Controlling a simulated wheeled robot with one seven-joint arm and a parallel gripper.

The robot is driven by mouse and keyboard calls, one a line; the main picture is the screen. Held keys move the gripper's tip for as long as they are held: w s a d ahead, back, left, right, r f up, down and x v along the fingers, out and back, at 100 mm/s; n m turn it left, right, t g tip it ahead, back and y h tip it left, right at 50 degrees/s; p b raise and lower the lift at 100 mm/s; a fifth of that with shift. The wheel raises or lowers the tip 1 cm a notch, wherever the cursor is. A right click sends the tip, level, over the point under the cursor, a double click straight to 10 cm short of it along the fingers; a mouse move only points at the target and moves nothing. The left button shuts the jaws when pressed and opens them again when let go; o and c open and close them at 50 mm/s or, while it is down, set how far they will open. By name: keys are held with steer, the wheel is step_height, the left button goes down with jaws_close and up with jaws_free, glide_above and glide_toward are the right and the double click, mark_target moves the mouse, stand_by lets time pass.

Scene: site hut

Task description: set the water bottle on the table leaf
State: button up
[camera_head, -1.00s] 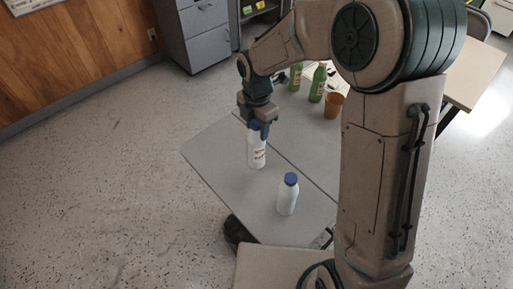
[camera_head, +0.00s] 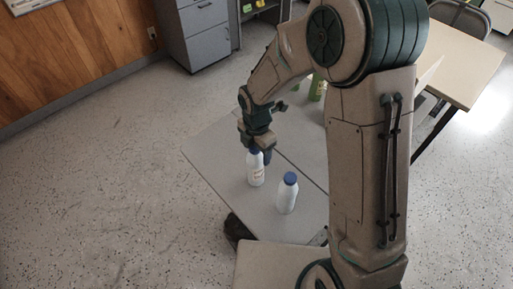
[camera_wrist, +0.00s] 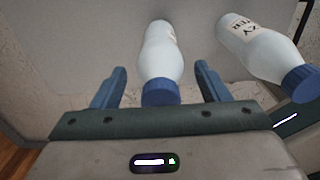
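A white bottle with a blue cap (camera_head: 256,172) stands upright on the grey table leaf (camera_head: 215,152), right below my gripper (camera_head: 260,152). In the wrist view this bottle (camera_wrist: 160,55) is between the two fingers, with a visible gap on each side. My gripper (camera_wrist: 160,88) is open around its cap end. A second white, blue-capped bottle (camera_head: 287,194) stands close by to the right. It also shows in the wrist view (camera_wrist: 262,50), where its label partly reads "XY" and "TER". I cannot tell the first bottle's label.
A green bottle (camera_head: 317,88) stands farther back, partly hidden by my arm. A seam runs across the table beside the leaf. Grey drawers (camera_head: 193,35) stand at the back, and another table (camera_head: 462,62) at the right. The leaf's left side is clear.

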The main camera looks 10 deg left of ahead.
step_height(320, 180, up, 12)
steer(key=shift+b, duration=0.3)
stand_by(0.4)
steer(key=s+d+r+m+t, duration=0.1)
steer(key=s+d+m, duration=0.3)
steer(key=m, duration=0.5)
steer(key=s+d+r+m+t, duration=0.1)
steer(key=s+d+r+m, duration=0.3)
steer(key=d+m, duration=0.5)
steer(key=s+d+r+m+t, duration=0.1)
steer(key=s+d+r+m, duration=0.1)
steer(key=s+d+m, duration=0.4)
steer(key=d+m, duration=0.1)
steer(key=m, duration=0.2)
steer(key=shift+d+r+m, duration=0.25)
steer(key=shift+r+m, duration=0.05)
steer(key=shift+r, duration=0.05)
